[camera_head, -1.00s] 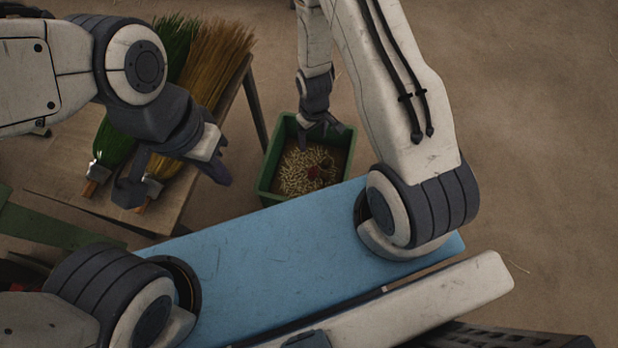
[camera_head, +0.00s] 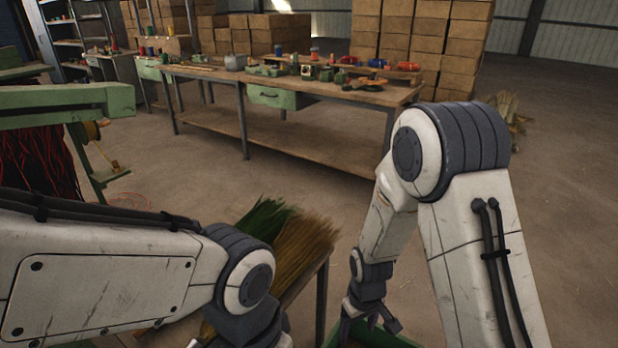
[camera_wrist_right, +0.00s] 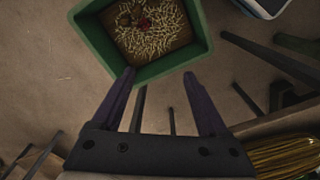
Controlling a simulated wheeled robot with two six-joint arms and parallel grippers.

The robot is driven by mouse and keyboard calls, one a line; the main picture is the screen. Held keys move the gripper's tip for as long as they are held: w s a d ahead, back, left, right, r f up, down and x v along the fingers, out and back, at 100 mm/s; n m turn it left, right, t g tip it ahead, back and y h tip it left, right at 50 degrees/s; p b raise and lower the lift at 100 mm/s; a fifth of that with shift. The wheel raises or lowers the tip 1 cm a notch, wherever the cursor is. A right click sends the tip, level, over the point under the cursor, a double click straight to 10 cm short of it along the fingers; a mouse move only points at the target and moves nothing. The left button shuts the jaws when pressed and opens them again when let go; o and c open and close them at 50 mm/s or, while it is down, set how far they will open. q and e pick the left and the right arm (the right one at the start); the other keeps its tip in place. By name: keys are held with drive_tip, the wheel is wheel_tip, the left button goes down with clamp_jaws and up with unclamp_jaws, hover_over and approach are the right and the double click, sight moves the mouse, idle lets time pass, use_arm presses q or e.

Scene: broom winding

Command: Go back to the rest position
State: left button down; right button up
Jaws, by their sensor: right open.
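My right gripper (camera_head: 370,322) hangs pointing down at the lower middle of the head view, open, with nothing between its fingers. It also shows open and empty in the right wrist view (camera_wrist_right: 158,78), its fingertips by the near rim of a green bin (camera_wrist_right: 92,45). My left arm comes in from the left; its wrist shows at the bottom edge, but its fingertips are cut off.
The bin holds pale pellets (camera_wrist_right: 172,38) and something red. Green bristles (camera_head: 265,218) and tan bristles (camera_head: 305,245) lie on a small table left of my right gripper. A long workbench (camera_head: 300,88) with parts stands farther back; bare floor lies between.

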drive_tip(key=s+a+r+n+y, duration=0.1)
drive_tip(key=s+a+r, duration=0.2)
drive_tip(key=s+r, duration=0.65)
drive_tip(key=s+a+r+n, duration=0.2)
drive_tip(key=s+a+r, duration=0.2)
drive_tip(key=s+r, duration=0.6)
wheel_tip(320, 180, up, 18)
drive_tip(key=w+p, duration=0.1)
drive_tip(key=p, duration=1.6)
drive_tip(key=shift+w+d+f+m, duration=0.15)
drive_tip(key=shift+w+f+m, duration=0.05)
drive_tip(key=shift+m, duration=0.1)
